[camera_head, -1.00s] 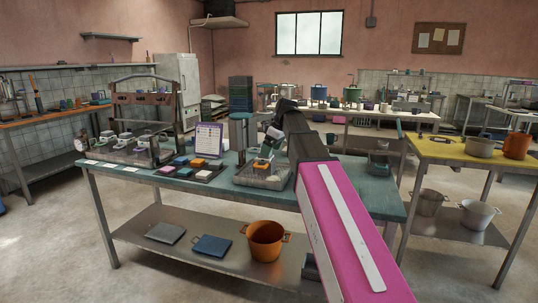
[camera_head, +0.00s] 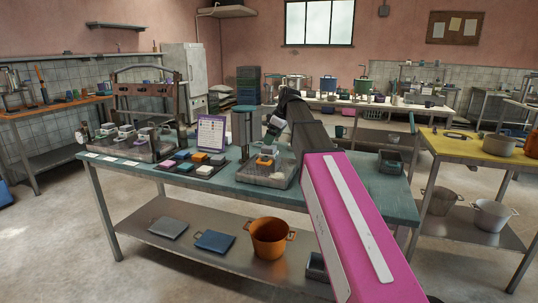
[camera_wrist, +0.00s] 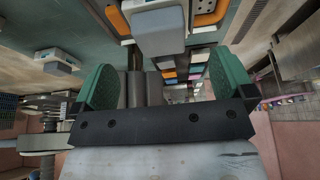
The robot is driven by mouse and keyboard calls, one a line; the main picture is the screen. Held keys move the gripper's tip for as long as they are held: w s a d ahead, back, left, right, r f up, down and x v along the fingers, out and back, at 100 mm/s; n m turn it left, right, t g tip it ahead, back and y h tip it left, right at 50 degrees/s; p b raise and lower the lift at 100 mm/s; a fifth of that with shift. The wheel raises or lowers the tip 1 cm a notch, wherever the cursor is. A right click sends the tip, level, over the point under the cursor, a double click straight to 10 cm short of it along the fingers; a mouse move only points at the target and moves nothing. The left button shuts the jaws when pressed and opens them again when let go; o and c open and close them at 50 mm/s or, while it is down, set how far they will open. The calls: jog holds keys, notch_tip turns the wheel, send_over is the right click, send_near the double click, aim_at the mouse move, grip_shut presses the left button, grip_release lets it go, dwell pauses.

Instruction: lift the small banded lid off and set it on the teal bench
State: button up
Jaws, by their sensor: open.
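My gripper (camera_head: 273,135) is over the shallow metal tray (camera_head: 284,181) on the teal bench (camera_head: 365,203). In the wrist view its two green-padded fingers (camera_wrist: 162,70) are apart, with nothing held between them. I cannot tell for sure which of these is the banded lid.
A grey-green cylinder on a stand (camera_head: 240,128) rises left of the tray. Left of that are coloured blocks (camera_head: 201,157), a sign (camera_head: 211,132) and a framed press (camera_head: 145,85). The bench top right of my arm is mostly bare, with a small dark container (camera_head: 390,162).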

jog(key=shift+x, duration=2.75)
jog(key=shift+s+d, duration=0.15)
jog(key=c, duration=1.1)
jog(key=shift+o, duration=0.2)
jog(key=shift+r, duration=0.15)
jog(key=shift+r, duration=0.6)
notch_tip(320, 180, up, 2)
jog(key=shift+r, duration=0.15)
jog(key=s+a+r, duration=0.7)
jog(key=a, duration=0.2)
jog(key=shift+s+a+r, duration=0.1)
